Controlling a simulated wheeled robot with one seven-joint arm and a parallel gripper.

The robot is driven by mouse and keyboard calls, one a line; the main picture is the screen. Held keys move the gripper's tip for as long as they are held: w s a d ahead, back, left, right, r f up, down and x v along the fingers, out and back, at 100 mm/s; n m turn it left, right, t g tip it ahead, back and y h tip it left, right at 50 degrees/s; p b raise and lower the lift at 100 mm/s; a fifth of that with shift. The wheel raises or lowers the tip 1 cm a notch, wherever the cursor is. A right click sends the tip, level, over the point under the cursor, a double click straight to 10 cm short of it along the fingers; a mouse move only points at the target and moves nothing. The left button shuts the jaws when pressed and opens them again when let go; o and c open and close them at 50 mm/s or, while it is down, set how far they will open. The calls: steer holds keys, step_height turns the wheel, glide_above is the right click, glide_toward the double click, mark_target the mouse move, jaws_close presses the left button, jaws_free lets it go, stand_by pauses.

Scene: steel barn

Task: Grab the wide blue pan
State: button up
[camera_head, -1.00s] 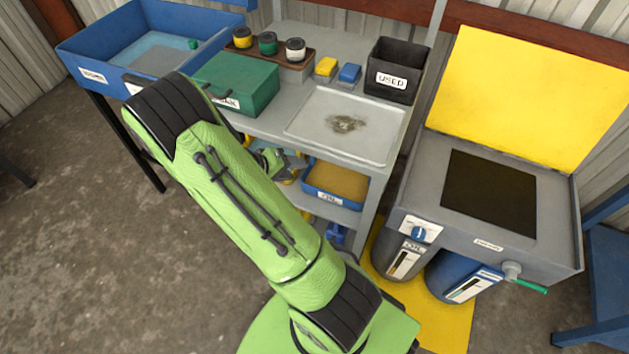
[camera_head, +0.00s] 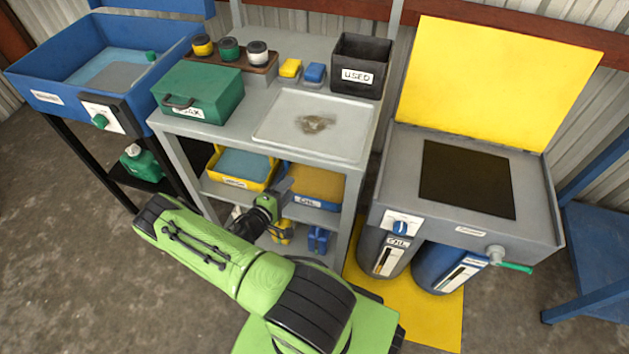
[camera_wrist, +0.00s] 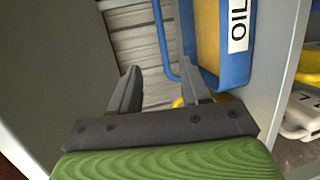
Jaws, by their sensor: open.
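The wide blue pan (camera_head: 330,206) sits on the shelf under the grey bench in the head view. It has a white OIL label on its front and a brownish-yellow inside. In the wrist view its blue wall (camera_wrist: 238,70) and label stand at the upper right, with a blue bar (camera_wrist: 163,40) beside it. My gripper (camera_head: 283,187) is at the shelf front, near the pan's left side. In the wrist view the two fingers of my gripper (camera_wrist: 156,74) are apart with nothing between them. I cannot tell whether the right finger touches the pan.
A yellow pan (camera_head: 213,178) with a blue inside is left of the blue pan on the shelf. Bench legs (camera_head: 350,215) frame the shelf. Yellow and blue items (camera_head: 318,240) lie below. Two drums (camera_head: 440,268) stand at the right.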

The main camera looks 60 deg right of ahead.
steer(key=b+x, duration=0.4)
steer(key=x, duration=1)
steer(key=shift+f, duration=0.2)
steer(key=shift+d, duration=0.1)
jaws_close()
stand_by(0.4)
steer(key=shift+r, duration=0.15)
